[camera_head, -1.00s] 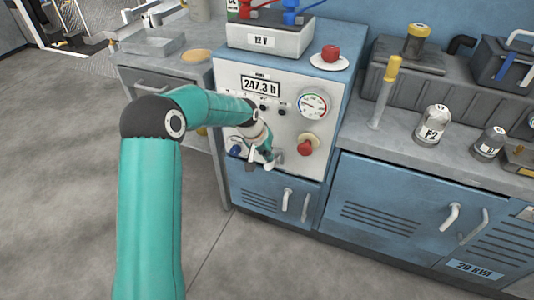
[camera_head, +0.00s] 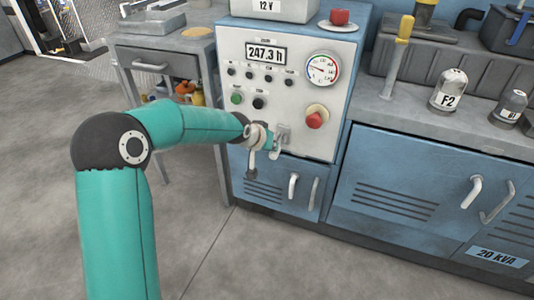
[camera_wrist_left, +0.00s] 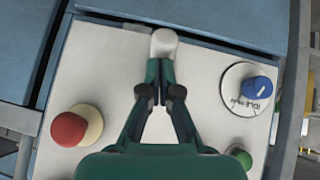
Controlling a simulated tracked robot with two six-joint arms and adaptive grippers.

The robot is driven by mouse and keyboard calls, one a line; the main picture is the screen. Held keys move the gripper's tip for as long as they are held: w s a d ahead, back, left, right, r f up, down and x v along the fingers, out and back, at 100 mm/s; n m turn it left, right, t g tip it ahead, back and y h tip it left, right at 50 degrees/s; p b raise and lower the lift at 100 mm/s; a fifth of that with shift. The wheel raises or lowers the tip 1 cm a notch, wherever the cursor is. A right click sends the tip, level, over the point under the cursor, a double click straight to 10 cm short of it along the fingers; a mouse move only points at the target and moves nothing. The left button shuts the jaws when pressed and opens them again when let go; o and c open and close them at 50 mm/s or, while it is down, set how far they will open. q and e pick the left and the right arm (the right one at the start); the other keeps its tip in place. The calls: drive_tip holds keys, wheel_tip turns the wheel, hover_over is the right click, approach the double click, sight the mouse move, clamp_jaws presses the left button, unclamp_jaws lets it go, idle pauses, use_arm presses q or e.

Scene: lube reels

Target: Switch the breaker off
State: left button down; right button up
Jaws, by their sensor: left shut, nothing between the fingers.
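The breaker appears to be the small grey switch (camera_head: 284,132) low on the white panel, left of the red mushroom button. My left gripper (camera_head: 275,150) is at the panel just below and left of that switch and partly covers this area. In the left wrist view, the left gripper (camera_wrist_left: 160,66) has its fingertips together with nothing between them. A pale rounded lever (camera_wrist_left: 164,42) stands right at the fingertips; whether they touch it I cannot tell. My right gripper is not in view.
The red mushroom button (camera_head: 316,118) is right of the switch. A green button (camera_head: 236,98) and black button (camera_head: 258,102) are above left. In the left wrist view a blue knob (camera_wrist_left: 257,87) stands to the right. Cabinet handles (camera_head: 293,186) stick out below the panel.

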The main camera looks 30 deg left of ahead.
use_arm(q)
drive_tip(key=shift+s+a+f, duration=0.25)
drive_tip(key=shift+s, duration=0.1)
drive_tip(key=shift+r, duration=0.1)
drive_tip(key=shift+r+p, duration=0.45)
drive_tip(key=shift+r, duration=0.3)
